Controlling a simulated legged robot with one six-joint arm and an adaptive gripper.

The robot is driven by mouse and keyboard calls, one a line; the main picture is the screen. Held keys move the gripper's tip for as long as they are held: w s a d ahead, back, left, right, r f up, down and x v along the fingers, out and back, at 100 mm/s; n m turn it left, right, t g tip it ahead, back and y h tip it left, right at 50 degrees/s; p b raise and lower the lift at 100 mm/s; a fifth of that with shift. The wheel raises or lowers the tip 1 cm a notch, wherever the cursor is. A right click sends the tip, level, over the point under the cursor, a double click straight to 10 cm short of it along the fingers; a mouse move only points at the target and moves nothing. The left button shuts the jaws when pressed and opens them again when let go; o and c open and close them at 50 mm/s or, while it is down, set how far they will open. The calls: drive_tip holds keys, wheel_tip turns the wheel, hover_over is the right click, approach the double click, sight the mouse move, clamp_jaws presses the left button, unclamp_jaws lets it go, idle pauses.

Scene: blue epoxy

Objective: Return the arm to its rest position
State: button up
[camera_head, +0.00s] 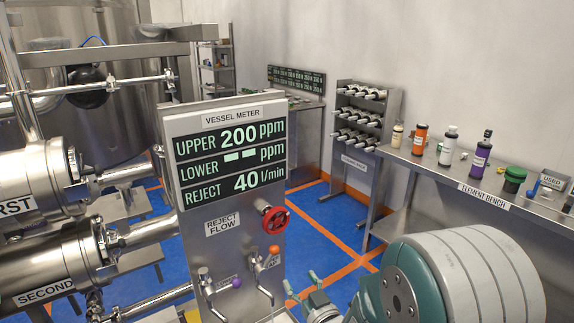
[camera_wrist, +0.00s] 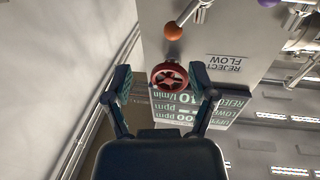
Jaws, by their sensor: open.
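My gripper (camera_wrist: 160,82) is open and empty, its two teal fingers spread wide in the wrist view. The red reject flow handwheel (camera_wrist: 169,77) shows between and beyond the fingertips, apart from them as far as I can tell. The wrist view is upside down. In the head view my gripper (camera_head: 303,283) is low in the middle, right of the vessel meter panel (camera_head: 187,118), and partly hidden. The red handwheel (camera_head: 274,219) sits on the panel's right side. My arm's large teal and grey joint (camera_head: 440,280) fills the lower right.
Below the handwheel are a lever with an orange knob (camera_head: 274,249) and one with a purple knob (camera_head: 236,283). Steel vessels (camera_head: 50,262) stand at left. The element bench (camera_head: 482,191) at right holds several bottles. Blue floor (camera_head: 318,240) lies between.

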drive_tip(key=s+d+r+m+g+h, duration=0.3)
drive_tip(key=s+d+r+g+h, duration=0.3)
drive_tip(key=d, duration=0.3)
drive_tip(key=s+d+r+m+g, duration=0.1)
drive_tip(key=s+g, duration=0.1)
drive_tip(key=s, duration=0.7)
drive_tip(key=s+d+r+m+g+h, duration=0.1)
drive_tip(key=s+d+r+g, duration=0.1)
drive_tip(key=s, duration=0.7)
drive_tip(key=shift+r+g, duration=0.25)
drive_tip(key=shift+g, duration=0.35)
drive_tip(key=shift+w, duration=0.1)
